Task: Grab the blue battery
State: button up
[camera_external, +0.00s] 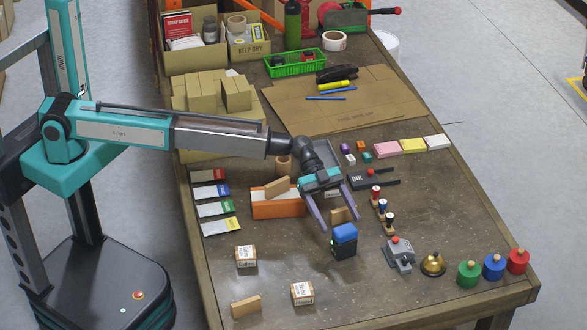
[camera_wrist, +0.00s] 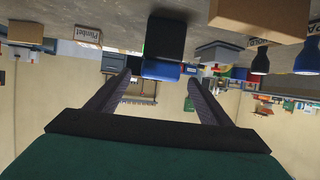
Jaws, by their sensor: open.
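The blue battery (camera_external: 345,232) sits on top of a small black holder (camera_external: 343,248) with a green light, on the near middle of the table. In the wrist view, which looks upside down, the blue battery (camera_wrist: 160,70) shows under the black holder (camera_wrist: 166,36). My gripper (camera_external: 339,221) is open, its two fingers pointing down towards the near side, just behind and above the battery. In the wrist view my gripper (camera_wrist: 159,77) has the battery between its fingertips in the picture; I cannot tell if either finger touches it.
Right of the battery stand a grey device with a red button (camera_external: 399,254), a brass bell (camera_external: 433,264) and coloured weights (camera_external: 469,273). Stamps (camera_external: 382,208) stand behind. An orange-sided box (camera_external: 278,203) is at left. Small boxes (camera_external: 246,256) lie nearer. Bare table surrounds the holder.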

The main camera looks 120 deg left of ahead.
aim_at(345, 229)
jog(key=shift+p+x, duration=1.25)
jog(key=shift+x, duration=0.9)
jog(key=shift+w+d+f, duration=0.2)
jog(key=shift+w+f, duration=0.05)
jog(key=shift+w, duration=0.1)
jog(key=c, duration=1.5)
jog(key=shift+o, duration=0.2)
jog(key=shift+r, duration=0.15)
jog(key=shift+r+b, duration=1.45)
jog(key=shift+r, duration=3.45)
